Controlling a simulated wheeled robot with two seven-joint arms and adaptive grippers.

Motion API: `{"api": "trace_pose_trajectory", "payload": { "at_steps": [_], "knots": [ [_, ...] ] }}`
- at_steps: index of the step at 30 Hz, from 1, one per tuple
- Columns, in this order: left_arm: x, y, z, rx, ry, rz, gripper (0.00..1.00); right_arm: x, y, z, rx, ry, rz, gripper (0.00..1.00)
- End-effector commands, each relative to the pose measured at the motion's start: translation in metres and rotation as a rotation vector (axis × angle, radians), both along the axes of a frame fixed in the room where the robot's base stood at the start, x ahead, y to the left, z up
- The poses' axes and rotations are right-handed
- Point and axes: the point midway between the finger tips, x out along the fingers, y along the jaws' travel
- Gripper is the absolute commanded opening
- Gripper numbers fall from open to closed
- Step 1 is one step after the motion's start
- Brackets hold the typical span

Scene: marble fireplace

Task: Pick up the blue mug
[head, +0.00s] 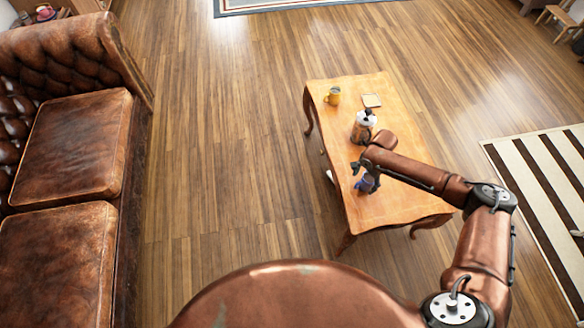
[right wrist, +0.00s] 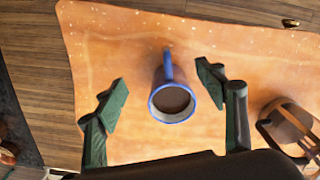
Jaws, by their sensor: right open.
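The blue mug (head: 367,183) stands on the wooden table, partly hidden by my right gripper (head: 363,175) in the head view. In the right wrist view the blue mug (right wrist: 166,72) is seen from above, with a dark inside and its handle pointing to the top of the picture. My right gripper (right wrist: 160,75) is open, with one finger on each side of the mug and a visible gap to it on both sides. The mug is not held. My left gripper is not in view.
The table (head: 395,205) also bears a coffee press (head: 362,128), a yellow mug (head: 332,96) and a small pale square (head: 371,100). A brown leather sofa (head: 70,140) stands at the left.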

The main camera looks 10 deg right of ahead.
Motion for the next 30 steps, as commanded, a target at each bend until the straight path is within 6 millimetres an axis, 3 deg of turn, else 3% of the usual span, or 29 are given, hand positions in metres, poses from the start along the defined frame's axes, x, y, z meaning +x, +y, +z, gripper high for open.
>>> {"api": "trace_pose_trajectory", "payload": {
  "at_steps": [1, 5, 14, 18, 24, 30],
  "knots": [
    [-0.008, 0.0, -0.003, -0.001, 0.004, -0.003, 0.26, 0.01, -0.013, 0.01, -0.013, -0.007, -0.054, 0.65],
    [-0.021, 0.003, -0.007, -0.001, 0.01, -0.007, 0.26, 0.019, -0.028, 0.016, -0.023, -0.012, -0.131, 0.65],
    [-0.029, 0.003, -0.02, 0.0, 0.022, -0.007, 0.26, 0.02, -0.028, -0.015, -0.023, -0.012, -0.139, 0.65],
    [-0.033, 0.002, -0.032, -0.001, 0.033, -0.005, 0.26, 0.019, -0.027, -0.04, -0.024, -0.008, -0.138, 0.65],
    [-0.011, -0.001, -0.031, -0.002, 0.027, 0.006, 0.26, 0.02, -0.026, -0.055, -0.022, -0.011, -0.138, 0.65],
    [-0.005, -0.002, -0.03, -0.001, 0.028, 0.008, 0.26, 0.02, -0.026, -0.057, -0.021, -0.014, -0.137, 0.65]
  ]
}}
